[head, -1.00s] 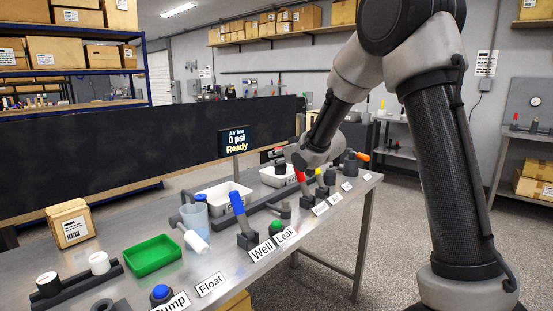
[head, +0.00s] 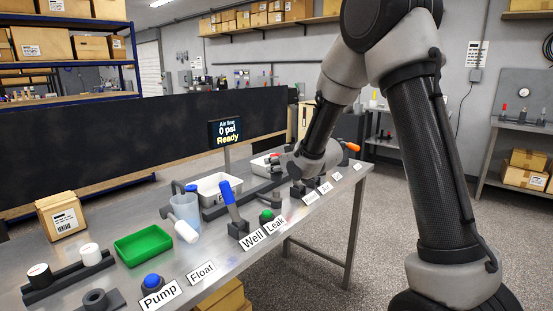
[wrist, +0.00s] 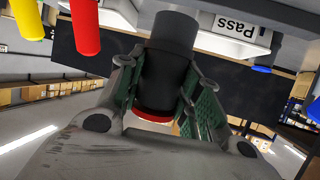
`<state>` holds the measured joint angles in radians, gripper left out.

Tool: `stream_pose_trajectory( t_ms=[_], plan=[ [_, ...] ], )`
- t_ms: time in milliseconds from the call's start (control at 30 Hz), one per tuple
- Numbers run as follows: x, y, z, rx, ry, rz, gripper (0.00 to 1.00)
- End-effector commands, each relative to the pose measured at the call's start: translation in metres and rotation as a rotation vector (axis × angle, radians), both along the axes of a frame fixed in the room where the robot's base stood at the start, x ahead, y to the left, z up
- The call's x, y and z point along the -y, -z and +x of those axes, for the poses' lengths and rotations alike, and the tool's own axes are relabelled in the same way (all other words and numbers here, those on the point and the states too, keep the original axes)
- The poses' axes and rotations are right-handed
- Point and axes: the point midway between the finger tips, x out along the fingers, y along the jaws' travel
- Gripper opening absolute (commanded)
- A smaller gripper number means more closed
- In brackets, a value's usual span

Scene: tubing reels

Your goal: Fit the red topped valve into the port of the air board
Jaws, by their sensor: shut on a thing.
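My gripper (wrist: 160,78) is shut on a dark cylindrical valve with a red end (wrist: 152,115) in the wrist view. The dark body (wrist: 168,45) stands out between the two green-padded fingers. In the head view, my wrist is over the far half of the bench, and the gripper and valve are mostly hidden behind it. The air line display (head: 226,132) reads 0 psi, Ready. A label that seems to read Air (head: 324,187) is on the bench's front edge just below my wrist. The air board's port cannot be made out, so I cannot tell whether the valve touches it.
A red handle (wrist: 85,27) and a yellow handle (wrist: 28,18) stand close by in the wrist view.

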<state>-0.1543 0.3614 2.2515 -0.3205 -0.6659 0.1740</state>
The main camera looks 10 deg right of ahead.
Motion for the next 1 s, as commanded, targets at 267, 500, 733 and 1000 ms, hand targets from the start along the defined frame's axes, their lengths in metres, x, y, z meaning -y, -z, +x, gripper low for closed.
stream_pose_trajectory(
  t_ms=[267,500,733,1000],
  plan=[
    [0.000,0.029,0.000,-0.001,0.000,0.001,0.08],
    [0.000,0.026,0.000,0.001,0.000,0.000,0.08],
    [0.000,0.032,0.000,0.000,0.000,0.000,0.08],
    [0.000,0.040,0.001,0.001,-0.001,0.001,0.08]
  ],
)
